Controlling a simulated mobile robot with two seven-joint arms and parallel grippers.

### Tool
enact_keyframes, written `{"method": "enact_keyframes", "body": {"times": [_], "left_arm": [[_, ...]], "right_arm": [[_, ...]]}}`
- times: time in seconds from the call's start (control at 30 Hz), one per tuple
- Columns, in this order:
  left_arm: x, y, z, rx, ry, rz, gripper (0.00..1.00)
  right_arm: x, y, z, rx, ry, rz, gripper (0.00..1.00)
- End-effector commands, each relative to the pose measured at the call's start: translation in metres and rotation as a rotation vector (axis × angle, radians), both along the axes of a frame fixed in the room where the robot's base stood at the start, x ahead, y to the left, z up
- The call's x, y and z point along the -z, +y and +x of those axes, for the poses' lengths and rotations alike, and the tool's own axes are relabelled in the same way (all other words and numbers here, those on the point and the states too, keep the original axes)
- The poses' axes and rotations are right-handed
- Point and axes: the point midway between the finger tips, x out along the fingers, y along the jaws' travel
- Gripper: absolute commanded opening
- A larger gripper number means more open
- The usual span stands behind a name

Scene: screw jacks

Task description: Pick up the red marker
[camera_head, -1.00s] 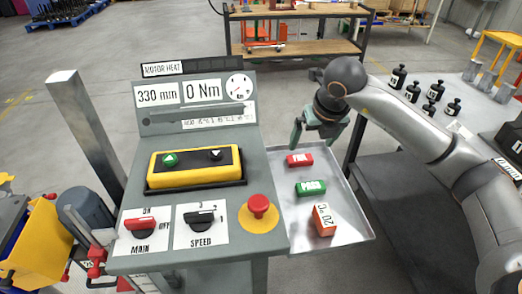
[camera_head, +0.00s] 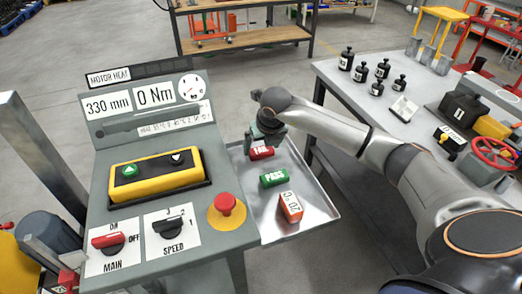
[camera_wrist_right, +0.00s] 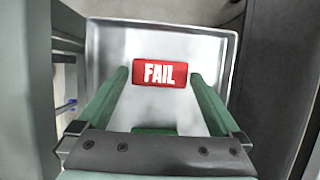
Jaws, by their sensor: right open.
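The red marker (camera_head: 261,153), labelled FAIL, lies at the far end of a metal side tray (camera_head: 318,208). It also shows in the right wrist view (camera_wrist_right: 160,73), crosswise just beyond and between the finger ends. My right gripper (camera_head: 268,137) is above the marker in the head view and partly hides it. In the right wrist view its green fingers (camera_wrist_right: 158,80) are apart, with nothing held between them. I cannot tell whether they touch the marker. My left gripper is not in view.
A green PASS marker (camera_head: 274,178) and an orange block (camera_head: 290,207) lie nearer in the tray. The control console (camera_head: 190,225) with a red emergency button (camera_head: 225,204) stands left of the tray. A table with several black weights (camera_head: 383,69) is at the right.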

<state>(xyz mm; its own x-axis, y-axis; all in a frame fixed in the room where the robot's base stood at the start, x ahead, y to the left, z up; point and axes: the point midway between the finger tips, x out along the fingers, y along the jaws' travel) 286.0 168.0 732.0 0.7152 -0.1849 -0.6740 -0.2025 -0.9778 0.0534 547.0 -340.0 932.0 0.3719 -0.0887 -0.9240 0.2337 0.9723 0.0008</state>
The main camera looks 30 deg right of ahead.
Motion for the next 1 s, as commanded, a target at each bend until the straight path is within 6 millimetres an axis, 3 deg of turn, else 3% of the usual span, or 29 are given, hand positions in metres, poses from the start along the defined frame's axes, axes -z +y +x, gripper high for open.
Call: {"method": "enact_keyframes", "body": {"times": [0.13,0.37,0.9,1.0], "left_arm": [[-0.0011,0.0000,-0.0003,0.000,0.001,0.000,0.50],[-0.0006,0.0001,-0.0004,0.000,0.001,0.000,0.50],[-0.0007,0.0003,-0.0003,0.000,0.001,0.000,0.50],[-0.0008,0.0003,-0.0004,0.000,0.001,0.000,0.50]], "right_arm": [[0.0122,-0.0010,0.0044,-0.001,0.001,-0.001,1.00],[0.0132,-0.0013,0.0047,-0.001,0.000,-0.001,1.00],[0.0124,-0.0015,0.0048,0.000,-0.001,-0.001,0.39],[0.0120,-0.0015,0.0050,0.000,-0.001,-0.001,0.36]]}}
